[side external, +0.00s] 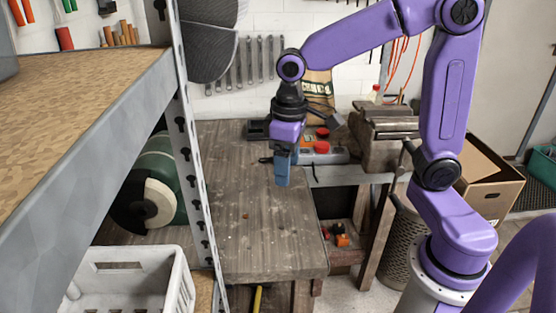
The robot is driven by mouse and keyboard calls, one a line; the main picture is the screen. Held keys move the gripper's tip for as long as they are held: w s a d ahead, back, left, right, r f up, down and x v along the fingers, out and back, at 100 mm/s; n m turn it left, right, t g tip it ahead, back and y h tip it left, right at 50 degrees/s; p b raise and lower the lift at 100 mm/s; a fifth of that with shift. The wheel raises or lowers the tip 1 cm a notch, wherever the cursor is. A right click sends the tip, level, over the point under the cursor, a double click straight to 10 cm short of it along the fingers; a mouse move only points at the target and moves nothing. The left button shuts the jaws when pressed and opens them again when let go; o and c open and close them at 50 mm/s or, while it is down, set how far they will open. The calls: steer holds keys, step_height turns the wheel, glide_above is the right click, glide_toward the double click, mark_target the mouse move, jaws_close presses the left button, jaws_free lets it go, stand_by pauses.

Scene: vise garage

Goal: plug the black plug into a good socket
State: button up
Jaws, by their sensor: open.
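My gripper (282,180) has blue-grey fingers and points down above the wooden workbench (265,225). It is open, with nothing seen between its fingers. Behind it and to its right is a grey unit with red parts (322,153), partly hidden by the gripper. I cannot tell whether it holds the sockets. A small dark item (265,160) shows just left of the fingers. It may be the black plug, but it is too small to be sure. No socket opening can be made out.
A metal vise (385,130) stands right of the bench items. A dark box (257,129) lies at the bench's back. A shelf (95,85) and white crate (130,285) fill the left side. The bench's front is mostly clear. A cardboard box (490,185) is at right.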

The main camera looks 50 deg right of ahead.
steer(key=w+d+m, duration=0.4)
steer(key=w, duration=0.6)
steer(key=w+d+f+m, duration=0.1)
steer(key=w+d+m, duration=0.4)
steer(key=d, duration=0.5)
steer(key=w+d+f+m, duration=0.1)
steer(key=w+d+m, duration=0.3)
steer(key=w+d, duration=0.5)
steer(key=shift+d+f+m, duration=0.15)
steer(key=shift+d+m, duration=0.25)
steer(key=shift+d, duration=0.75)
steer(key=shift+w, duration=0.1)
steer(key=shift+f, duration=0.1)
step_height(320, 180, down, 12)
steer(key=shift+f, duration=2.6)
